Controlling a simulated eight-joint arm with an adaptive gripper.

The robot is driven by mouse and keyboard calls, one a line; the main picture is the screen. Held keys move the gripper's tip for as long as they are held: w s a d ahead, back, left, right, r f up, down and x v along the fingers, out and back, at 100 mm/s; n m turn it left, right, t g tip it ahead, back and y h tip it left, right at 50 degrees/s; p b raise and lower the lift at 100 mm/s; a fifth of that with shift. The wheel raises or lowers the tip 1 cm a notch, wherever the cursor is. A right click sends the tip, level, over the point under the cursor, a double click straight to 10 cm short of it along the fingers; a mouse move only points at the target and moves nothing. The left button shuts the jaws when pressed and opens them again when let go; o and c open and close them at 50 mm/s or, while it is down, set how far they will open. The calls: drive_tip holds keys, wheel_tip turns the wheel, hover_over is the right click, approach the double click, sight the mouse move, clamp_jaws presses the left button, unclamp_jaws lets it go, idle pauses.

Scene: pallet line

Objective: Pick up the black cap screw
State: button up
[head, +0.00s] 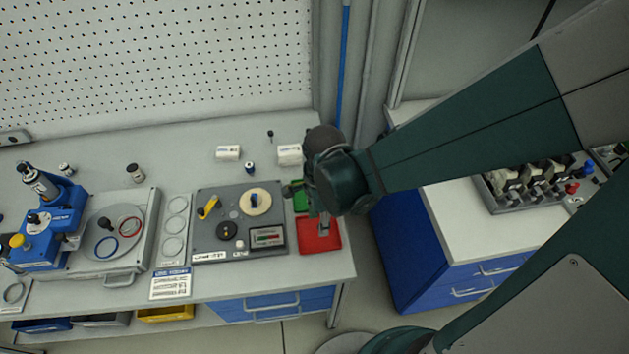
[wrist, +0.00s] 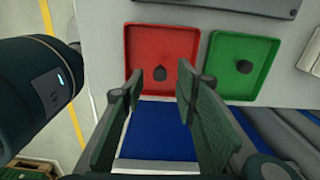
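In the wrist view, a small black piece (wrist: 159,72) stands in the red tray (wrist: 140,40), just beyond my fingertips. Another small black piece (wrist: 244,67) lies in the green tray (wrist: 225,47). I cannot tell from its shape which one is the cap screw. My gripper (wrist: 163,92) is open, with an empty gap between its fingers. In the head view, my gripper hangs over the red tray (head: 318,243) and hides its piece. The green tray (head: 299,202) is partly hidden by my arm.
A small black pin-like part (head: 270,134) stands at the back of the bench, near white labelled boxes (head: 228,153). A grey panel (head: 210,247) with parts lies left of the trays. The bench's right edge is close to the red tray.

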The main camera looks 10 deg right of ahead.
drive_tip(key=shift+f+b, duration=0.4)
drive_tip(key=shift+f, duration=1.6)
drive_tip(key=c, duration=0.8)
